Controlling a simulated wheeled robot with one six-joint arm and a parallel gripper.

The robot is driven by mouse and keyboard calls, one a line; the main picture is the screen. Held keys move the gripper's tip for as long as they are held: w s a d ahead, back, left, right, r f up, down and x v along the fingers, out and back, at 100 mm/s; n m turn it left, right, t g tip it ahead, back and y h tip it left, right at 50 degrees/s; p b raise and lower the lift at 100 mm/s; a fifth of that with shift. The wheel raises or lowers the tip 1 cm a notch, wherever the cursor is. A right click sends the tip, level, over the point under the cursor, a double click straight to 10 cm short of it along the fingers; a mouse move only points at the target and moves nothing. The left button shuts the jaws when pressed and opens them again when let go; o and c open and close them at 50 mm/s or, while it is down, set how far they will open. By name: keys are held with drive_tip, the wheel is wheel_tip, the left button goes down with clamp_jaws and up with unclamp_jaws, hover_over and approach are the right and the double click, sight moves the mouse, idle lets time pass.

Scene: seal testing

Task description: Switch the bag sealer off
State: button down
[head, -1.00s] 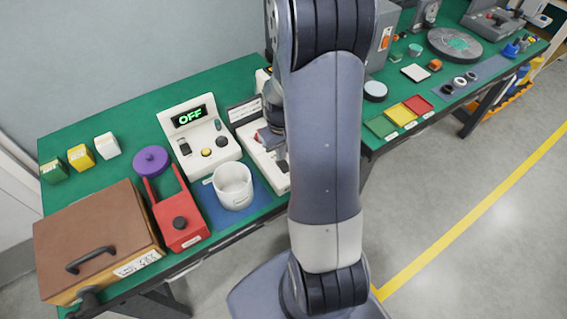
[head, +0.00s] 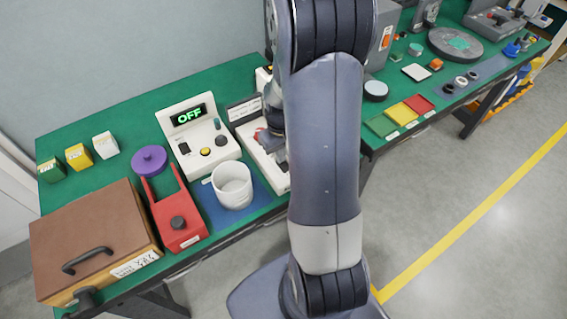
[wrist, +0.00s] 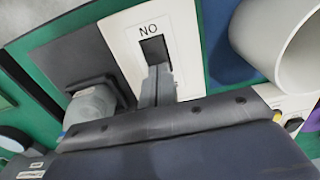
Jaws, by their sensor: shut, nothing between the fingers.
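A long white unit (head: 262,156), which looks like the bag sealer, stands on the green bench, partly hidden by my arm. In the wrist view its white panel (wrist: 183,35) carries a black switch recess (wrist: 154,50) beside lettering that reads ON upside down. My gripper (wrist: 158,78) is shut and empty, its fingertips at the recess edge; I cannot tell whether they touch the switch. In the head view my gripper (head: 274,150) is over the unit, its tips hidden. The switch is not visible there. A separate white box (head: 200,140) beside it displays OFF.
A white mug (head: 232,186) stands on a blue mat to the left, close to my gripper. A red frame (head: 178,222), a purple disc (head: 149,159) and a brown-lidded box (head: 92,235) are farther left. In the wrist view a grey cylinder (wrist: 92,106) is beside the panel.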

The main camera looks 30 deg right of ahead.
drive_tip(key=shift+f, duration=0.15)
drive_tip(key=shift+r+p, duration=2.55)
drive_tip(key=shift+r, duration=1.05)
drive_tip(key=shift+f, duration=0.15)
wheel_tip(320, 180, down, 7)
drive_tip(key=b, duration=0.5)
drive_tip(key=shift+r, duration=0.2)
